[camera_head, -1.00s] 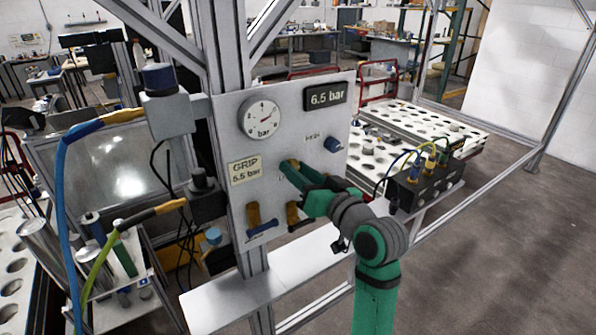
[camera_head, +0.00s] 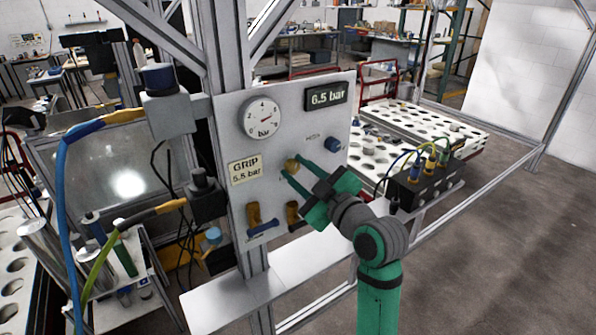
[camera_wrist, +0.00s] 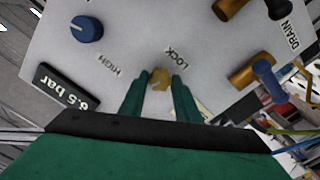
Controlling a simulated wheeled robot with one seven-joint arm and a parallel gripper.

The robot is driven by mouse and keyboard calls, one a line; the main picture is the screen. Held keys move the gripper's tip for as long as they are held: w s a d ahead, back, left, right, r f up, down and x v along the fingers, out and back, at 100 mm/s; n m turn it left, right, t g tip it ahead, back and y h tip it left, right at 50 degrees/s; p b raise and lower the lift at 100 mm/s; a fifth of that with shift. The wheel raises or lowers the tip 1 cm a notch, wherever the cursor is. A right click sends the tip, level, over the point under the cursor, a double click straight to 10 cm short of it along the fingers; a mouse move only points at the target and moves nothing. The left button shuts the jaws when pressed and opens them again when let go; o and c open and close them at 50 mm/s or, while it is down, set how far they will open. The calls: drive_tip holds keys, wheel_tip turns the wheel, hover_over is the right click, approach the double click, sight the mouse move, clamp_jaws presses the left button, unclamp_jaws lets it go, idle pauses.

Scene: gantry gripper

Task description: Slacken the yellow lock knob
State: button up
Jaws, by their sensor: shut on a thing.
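The yellow lock knob (camera_head: 291,166) sits on the light grey panel (camera_head: 320,122); it also shows in the wrist view (camera_wrist: 161,80) beside the LOCK label. My green gripper (camera_head: 293,168) reaches it from the lower right, with one finger on each side of the knob. In the wrist view the gripper (camera_wrist: 160,84) has its fingertips closed against the knob's sides. The knob's front stays visible between the fingers. How far it is turned cannot be told.
A blue knob (camera_head: 332,144) is to the right on the panel. A round gauge (camera_head: 262,118), a 6.5 bar display (camera_head: 326,95) and a GRIP 5.5 bar label (camera_head: 245,170) are around it. A black connector box (camera_head: 425,180) stands at the right.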

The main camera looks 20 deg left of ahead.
drive_tip(key=shift+f+n, duration=0.15)
drive_tip(key=shift+n, duration=1.95)
drive_tip(key=o, duration=1)
drive_tip(key=shift+o, duration=0.2)
drive_tip(key=v, duration=1)
drive_tip(key=shift+s+d, duration=0.25)
drive_tip(key=shift+d, duration=0.1)
